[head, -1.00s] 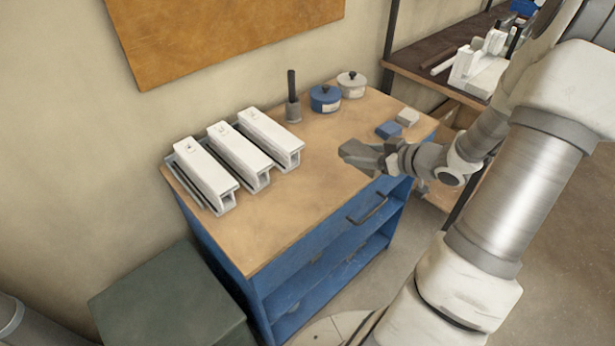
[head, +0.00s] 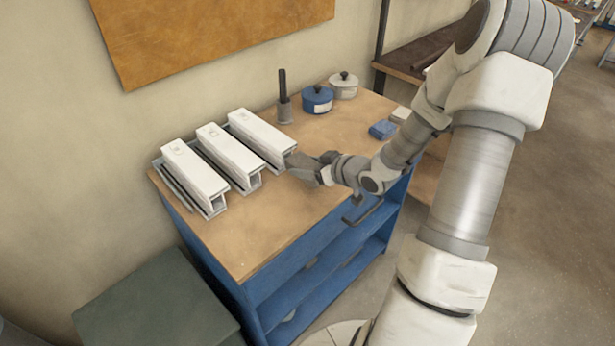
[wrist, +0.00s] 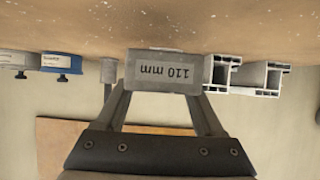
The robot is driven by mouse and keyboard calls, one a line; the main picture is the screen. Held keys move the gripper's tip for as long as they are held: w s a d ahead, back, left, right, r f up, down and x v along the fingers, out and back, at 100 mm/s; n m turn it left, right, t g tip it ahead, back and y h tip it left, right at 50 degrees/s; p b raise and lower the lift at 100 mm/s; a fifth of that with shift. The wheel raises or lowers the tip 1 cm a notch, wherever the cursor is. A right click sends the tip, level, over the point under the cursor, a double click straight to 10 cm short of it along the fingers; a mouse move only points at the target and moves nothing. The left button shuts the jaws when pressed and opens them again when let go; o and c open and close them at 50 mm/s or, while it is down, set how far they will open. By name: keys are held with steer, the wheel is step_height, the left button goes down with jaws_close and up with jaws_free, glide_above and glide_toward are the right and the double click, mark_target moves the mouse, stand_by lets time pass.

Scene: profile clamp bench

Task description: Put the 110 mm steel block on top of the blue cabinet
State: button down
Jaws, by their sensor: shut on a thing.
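The grey steel block (wrist: 165,72), marked "110 mm", is between the two fingers of my gripper (wrist: 163,90) in the wrist view, its label upside down. In the head view my gripper (head: 318,168) and the grey block (head: 303,169) are over the wooden top, close to the near end of the rightmost white profile. I cannot tell whether the block touches the top. The blue cabinet (head: 320,270) has a wooden top (head: 260,235) and open shelves below.
Several white profiles (head: 195,178) lie at the left of the top. The top's front left is bare. A green box (head: 150,305) stands left.

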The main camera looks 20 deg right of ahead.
steer(key=shift+f+b, duration=0.3)
steer(key=shift+f, duration=1.2)
steer(key=shift+f, duration=0.2)
jaws_free()
steer(key=shift+s+r, duration=0.1)
steer(key=shift+r, duration=0.15)
steer(key=p+v, duration=0.2)
steer(key=v, duration=0.9)
steer(key=shift+s+d, duration=0.2)
steer(key=shift+s, duration=0.1)
